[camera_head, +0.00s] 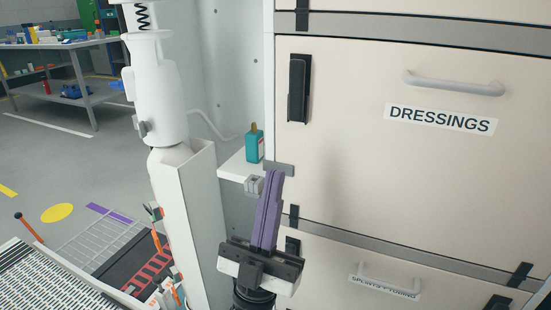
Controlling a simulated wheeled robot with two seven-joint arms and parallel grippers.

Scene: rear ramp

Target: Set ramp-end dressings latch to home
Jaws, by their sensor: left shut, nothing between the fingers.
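The dressings drawer front (360,160) is a large cream panel with a DRESSINGS label (441,118) and a pale bar handle (453,84). A black upright latch (298,88) sits near its upper left edge. My left gripper (273,176) is in front of the cabinet, below and to the left of the latch. Its purple fingers point up, are shut together and hold nothing. They look apart from the latch. My right gripper is not in view.
A teal bottle (254,144) stands on a small white shelf (236,169) left of the cabinet, close to my left gripper. A lower drawer with a pale handle (390,280) is below. A workbench (60,45) with several items stands at the far left.

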